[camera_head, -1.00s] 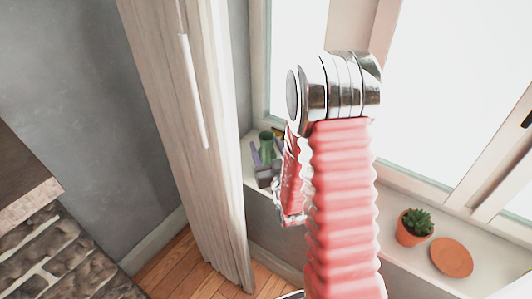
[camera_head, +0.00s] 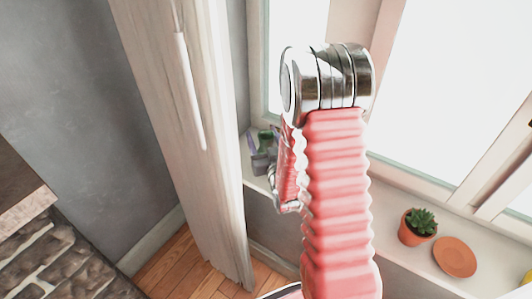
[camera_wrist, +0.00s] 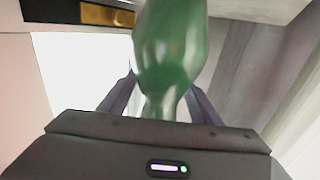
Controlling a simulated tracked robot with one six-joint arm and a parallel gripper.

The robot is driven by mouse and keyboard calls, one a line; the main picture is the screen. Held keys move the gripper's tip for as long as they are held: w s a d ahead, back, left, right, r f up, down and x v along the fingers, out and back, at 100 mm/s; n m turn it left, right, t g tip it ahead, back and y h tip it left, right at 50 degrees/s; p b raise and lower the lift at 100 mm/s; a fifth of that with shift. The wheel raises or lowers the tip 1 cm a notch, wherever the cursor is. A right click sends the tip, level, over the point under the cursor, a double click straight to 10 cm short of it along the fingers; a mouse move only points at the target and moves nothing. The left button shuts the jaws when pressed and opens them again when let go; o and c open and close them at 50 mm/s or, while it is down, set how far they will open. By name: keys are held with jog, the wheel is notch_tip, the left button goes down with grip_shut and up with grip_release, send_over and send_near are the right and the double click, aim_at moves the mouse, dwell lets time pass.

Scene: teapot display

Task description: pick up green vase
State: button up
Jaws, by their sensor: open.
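The green vase (camera_head: 265,140) is at the far left end of the window sill, close to the curtain, partly hidden by my gripper and arm. In the wrist view, the vase (camera_wrist: 172,50) looks glossy, with a round body and a narrower part toward my gripper. My gripper (camera_wrist: 160,88) is open, with one dark finger on each side of the vase's narrow part. Whether the fingers touch it cannot be told. In the head view, my gripper (camera_head: 266,142) shows small beside my red arm. The vase's base is not clearly visible.
A pale curtain (camera_head: 195,150) hangs just left of the gripper. The window sill (camera_head: 395,192) runs to the right, with a succulent in a terracotta pot (camera_head: 417,227) and a terracotta saucer (camera_head: 455,257). The window (camera_head: 430,90) is behind. Stonework (camera_head: 60,260) stands at lower left.

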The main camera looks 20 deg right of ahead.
jog(key=shift+c, duration=0.6)
jog(key=c, duration=1.3)
